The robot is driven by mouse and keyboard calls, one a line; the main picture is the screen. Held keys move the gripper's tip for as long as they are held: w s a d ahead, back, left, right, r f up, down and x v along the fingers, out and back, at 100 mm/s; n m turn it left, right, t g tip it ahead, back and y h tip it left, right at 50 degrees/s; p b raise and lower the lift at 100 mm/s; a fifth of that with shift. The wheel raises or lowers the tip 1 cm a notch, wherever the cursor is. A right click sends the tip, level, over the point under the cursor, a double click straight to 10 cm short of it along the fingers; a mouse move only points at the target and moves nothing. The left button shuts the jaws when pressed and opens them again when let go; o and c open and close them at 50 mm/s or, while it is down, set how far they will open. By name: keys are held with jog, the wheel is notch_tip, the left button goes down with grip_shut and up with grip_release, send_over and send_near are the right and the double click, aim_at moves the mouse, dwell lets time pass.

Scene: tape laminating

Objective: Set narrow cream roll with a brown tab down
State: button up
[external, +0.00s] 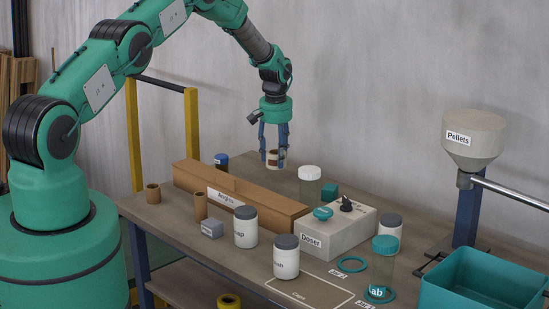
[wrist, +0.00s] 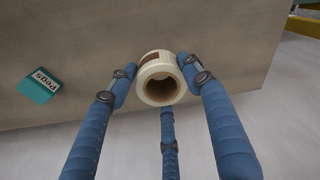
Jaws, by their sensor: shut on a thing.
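The narrow cream roll with a brown tab (external: 273,158) is held in my gripper (external: 272,150) above the far side of the workbench. In the wrist view the cream roll (wrist: 146,86) shows its open core, with a brown patch on its upper left side. The blue fingers of my gripper (wrist: 157,88) are shut on the roll from both sides, with a third finger below it. Whether the roll touches the bench is hard to tell; it looks raised above the top.
A white-lidded jar (external: 310,184) and a teal block (external: 329,192) stand to the right. The Doser box (external: 340,235) and several jars fill the front. Bare bench (wrist: 225,45) surrounds the roll in the wrist view.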

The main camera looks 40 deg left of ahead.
jog(key=shift+f, duration=0.15)
jog(key=shift+f, duration=1.75)
jog(key=shift+f, duration=0.15)
jog(key=o, duration=1.2)
jog(key=shift+r, duration=0.2)
jog(key=shift+s+d+r, duration=0.1)
jog(key=shift+s+r, duration=0.05)
jog(key=shift+r, duration=1.85)
jog(key=shift+s+d+r, duration=0.15)
jog(key=shift+r, duration=1.8)
jog(key=shift+s+d+r, duration=0.1)
jog(key=shift+s+r, duration=0.05)
jog(key=shift+r, duration=1.85)
